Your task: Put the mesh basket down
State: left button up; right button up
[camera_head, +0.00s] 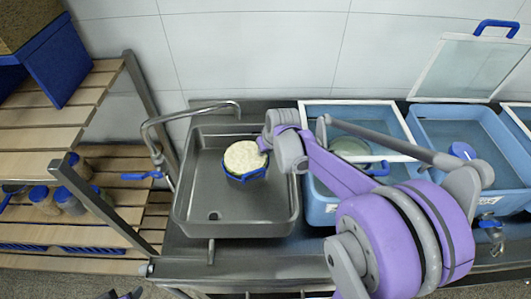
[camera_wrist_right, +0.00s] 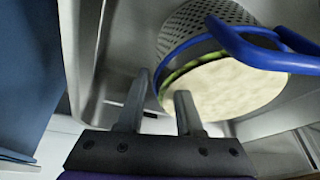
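The mesh basket (camera_head: 246,177) is in the metal sink (camera_head: 226,207), towards its right side, with a blue rim and handle. A pale, round mass fills its top. In the right wrist view the basket (camera_wrist_right: 202,20) shows its perforated metal wall and blue handle. My right gripper (camera_wrist_right: 160,86) is open, its two fingers apart with a gap between them, close to the basket's rim. In the head view the right arm covers the sink's right edge, and its fingers are hidden. A small dark part at the bottom edge may be my left gripper (camera_head: 124,294); its fingers are unclear.
A faucet (camera_head: 150,140) stands at the sink's left. A wooden shelf (camera_head: 75,115) with jars (camera_head: 68,200) and a blue box is at left. The sink's left half is clear.

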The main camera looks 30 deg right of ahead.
jog(key=shift+r, duration=0.25)
pick_arm(q)
jog(key=r+p, duration=0.1)
jog(key=w+r, duration=0.1)
jog(key=shift+w+r+p, duration=0.1)
jog(key=shift+r+p, duration=0.2)
jog(key=shift+p, duration=0.05)
pick_arm(e)
jog(key=v, duration=1.2)
jog(key=shift+r, duration=0.4)
jog(key=shift+s+a+f, duration=0.1)
jog(key=shift+f, duration=0.05)
